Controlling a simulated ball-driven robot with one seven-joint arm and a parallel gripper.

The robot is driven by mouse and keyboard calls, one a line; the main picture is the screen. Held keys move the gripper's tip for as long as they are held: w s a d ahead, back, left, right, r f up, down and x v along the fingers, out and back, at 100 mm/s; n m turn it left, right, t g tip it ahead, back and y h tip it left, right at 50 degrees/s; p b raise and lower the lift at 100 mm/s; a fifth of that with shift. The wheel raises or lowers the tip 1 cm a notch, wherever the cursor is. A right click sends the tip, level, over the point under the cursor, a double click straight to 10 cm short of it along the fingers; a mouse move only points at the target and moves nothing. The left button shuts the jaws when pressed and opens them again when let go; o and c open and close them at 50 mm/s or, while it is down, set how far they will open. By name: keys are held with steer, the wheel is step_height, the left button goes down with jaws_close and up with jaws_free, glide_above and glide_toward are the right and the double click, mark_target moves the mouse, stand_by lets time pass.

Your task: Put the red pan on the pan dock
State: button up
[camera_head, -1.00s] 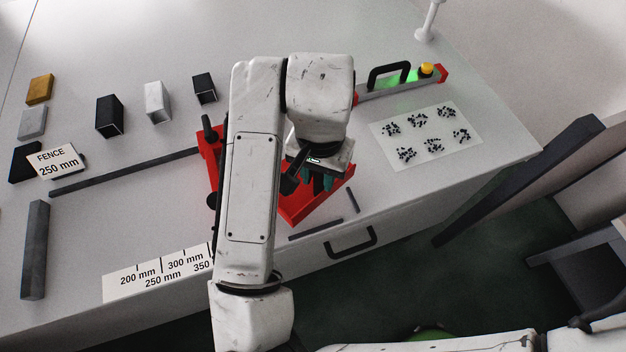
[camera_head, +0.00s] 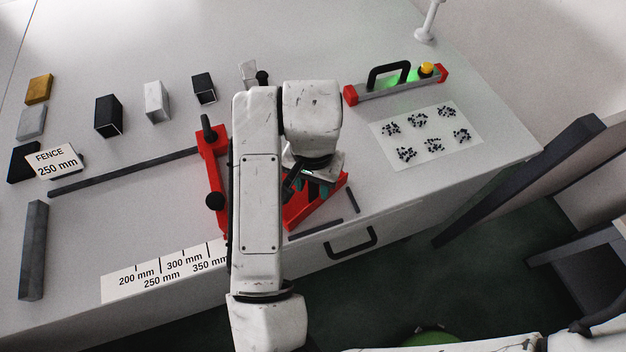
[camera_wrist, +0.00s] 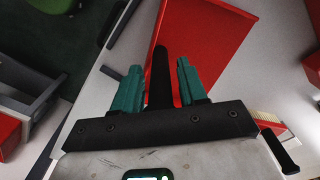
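The red pan (camera_head: 302,212) lies at the table's front right, beside two dark strips that edge the spot there. I take this spot as the pan dock (camera_head: 316,229); its right strip stands just off the pan's right side. In the wrist view the pan's red tray (camera_wrist: 212,38) fills the top middle. Its black handle (camera_wrist: 160,72) points between the green fingers of my gripper (camera_wrist: 160,80). The fingers are apart, with gaps on both sides of the handle. In the head view my arm and wrist hide the handle and part of the tray.
A red frame with black knobs (camera_head: 212,165) stands just left of my arm, by a long dark fence bar (camera_head: 125,171). A red-ended bar with a black handle (camera_head: 395,84) and a dotted sheet (camera_head: 425,137) lie right. Several blocks are at left. The drawer handle (camera_head: 350,243) is in front.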

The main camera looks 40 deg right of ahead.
steer(key=shift+o, duration=1.2)
steer(key=shift+r, duration=0.1)
step_height(320, 180, up, 12)
steer(key=shift+r+p, duration=0.1)
steer(key=shift+p, duration=0.5)
